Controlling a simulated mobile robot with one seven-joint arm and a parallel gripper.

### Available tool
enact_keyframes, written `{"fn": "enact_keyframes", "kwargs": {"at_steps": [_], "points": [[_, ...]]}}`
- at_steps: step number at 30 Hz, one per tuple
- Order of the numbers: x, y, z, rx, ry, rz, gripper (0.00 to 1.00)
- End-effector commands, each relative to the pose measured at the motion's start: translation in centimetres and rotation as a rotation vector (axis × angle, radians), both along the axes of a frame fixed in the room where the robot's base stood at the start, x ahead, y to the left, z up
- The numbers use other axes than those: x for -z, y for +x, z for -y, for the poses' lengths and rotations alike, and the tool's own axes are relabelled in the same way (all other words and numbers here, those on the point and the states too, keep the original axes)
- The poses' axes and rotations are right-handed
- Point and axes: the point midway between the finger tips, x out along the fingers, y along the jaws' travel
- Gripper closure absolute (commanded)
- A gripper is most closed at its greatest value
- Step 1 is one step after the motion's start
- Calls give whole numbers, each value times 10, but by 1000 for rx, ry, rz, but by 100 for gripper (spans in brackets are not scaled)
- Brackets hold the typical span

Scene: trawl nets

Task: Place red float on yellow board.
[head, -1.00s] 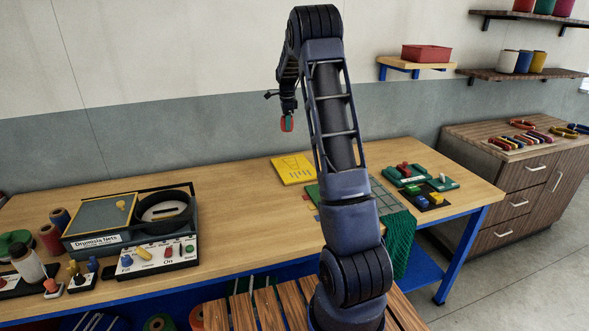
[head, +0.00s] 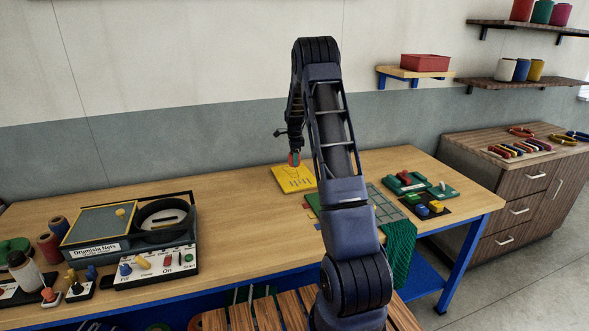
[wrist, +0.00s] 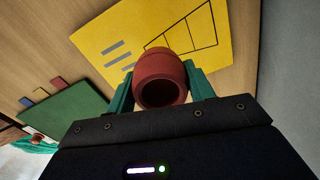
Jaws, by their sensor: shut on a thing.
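The red float (wrist: 159,80) is a small barrel shape with a hollow end. It sits between the green fingers of my gripper (wrist: 160,92), which is shut on it. In the head view my gripper (head: 294,160) holds the red float (head: 294,158) above the yellow board (head: 290,181). The yellow board also shows in the wrist view (wrist: 112,38), lying flat on the table behind the float, with grey bars and black outlines on it. The float appears apart from the board and covers part of its drawn outline.
A green board (wrist: 62,116) lies beside the yellow board, with small coloured tabs. A grey gridded mat (head: 384,205) and a draped green net (head: 399,250) are to the right. The Drumisla Nets box (head: 130,238) stands at left. The table between is clear.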

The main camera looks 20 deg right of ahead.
Motion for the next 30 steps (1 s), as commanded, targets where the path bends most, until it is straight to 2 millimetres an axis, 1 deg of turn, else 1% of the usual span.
{"fn": "enact_keyframes", "kwargs": {"at_steps": [2,8,15,17,29,30], "points": [[8,0,0,0,0,1,70],[17,0,0,0,0,0,70],[49,0,0,0,0,-1,70],[54,0,0,1,0,0,70],[58,0,0,0,0,0,70],[58,0,0,0,0,1,40]]}}
